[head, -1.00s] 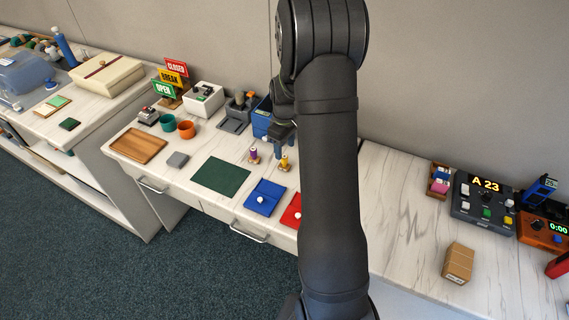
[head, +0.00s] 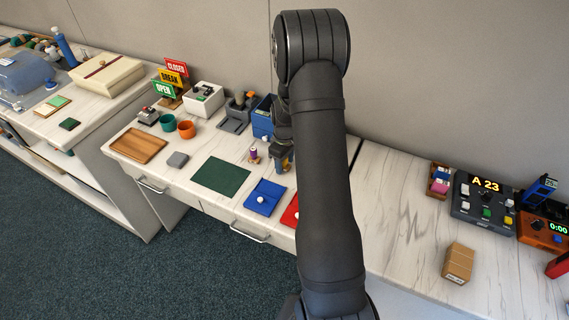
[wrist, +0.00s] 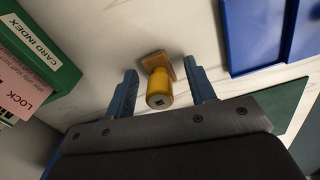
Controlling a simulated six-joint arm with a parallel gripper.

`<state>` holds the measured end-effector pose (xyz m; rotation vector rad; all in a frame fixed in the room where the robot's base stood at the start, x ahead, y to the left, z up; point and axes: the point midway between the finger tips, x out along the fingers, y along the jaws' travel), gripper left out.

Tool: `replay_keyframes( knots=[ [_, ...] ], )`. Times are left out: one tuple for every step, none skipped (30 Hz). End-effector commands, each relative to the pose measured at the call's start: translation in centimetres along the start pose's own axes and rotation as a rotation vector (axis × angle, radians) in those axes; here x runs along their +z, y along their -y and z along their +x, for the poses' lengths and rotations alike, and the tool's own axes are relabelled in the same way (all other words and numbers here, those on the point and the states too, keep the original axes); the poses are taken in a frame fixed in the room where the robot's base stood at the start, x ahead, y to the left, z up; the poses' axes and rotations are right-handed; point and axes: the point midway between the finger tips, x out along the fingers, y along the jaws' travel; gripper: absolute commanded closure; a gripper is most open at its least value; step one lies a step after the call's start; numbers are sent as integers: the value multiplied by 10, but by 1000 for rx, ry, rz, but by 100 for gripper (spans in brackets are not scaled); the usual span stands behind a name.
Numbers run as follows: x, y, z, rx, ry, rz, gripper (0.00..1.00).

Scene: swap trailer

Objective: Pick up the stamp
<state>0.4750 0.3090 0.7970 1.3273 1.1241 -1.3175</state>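A yellow stamp with a round handle and a square tan base (wrist: 159,88) stands on the counter in the wrist view. My gripper (wrist: 161,82) is open, with one blue finger on each side of the stamp's handle and a gap showing on both sides. In the head view my gripper (head: 281,160) is low over the counter and mostly hides the yellow stamp. A purple stamp (head: 253,154) stands just to its left in the head view.
A blue pad (head: 264,198), a partly hidden red pad (head: 291,213) and a green mat (head: 221,176) lie in front. A blue box (head: 262,118) stands close behind the gripper. In the wrist view a green card index box (wrist: 52,62) is at upper left.

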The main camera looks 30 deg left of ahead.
Motion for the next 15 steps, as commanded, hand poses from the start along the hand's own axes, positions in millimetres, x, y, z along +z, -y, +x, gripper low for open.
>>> replay_keyframes(
  knots=[
    [0, 0, 0, 0, 0, 0, 60],
    [0, 0, 0, 0, 0, 0, 66],
    [0, 0, 0, 0, 0, 0, 74],
    [0, 0, 0, 0, 0, 0, 80],
    [0, 0, 0, 0, 0, 0, 86],
    [0, 0, 0, 0, 0, 0, 94],
    [0, 0, 0, 0, 0, 0, 97],
    [0, 0, 0, 0, 0, 0, 97],
    [0, 0, 0, 0, 0, 0, 97],
    [0, 0, 0, 0, 0, 0, 97],
    [0, 0, 0, 0, 0, 0, 97],
    [0, 0, 0, 0, 0, 0, 98],
    [0, 0, 0, 0, 0, 0, 98],
    [0, 0, 0, 0, 0, 0, 98],
    [0, 0, -1, 0, 0, 0, 98]
  ],
)
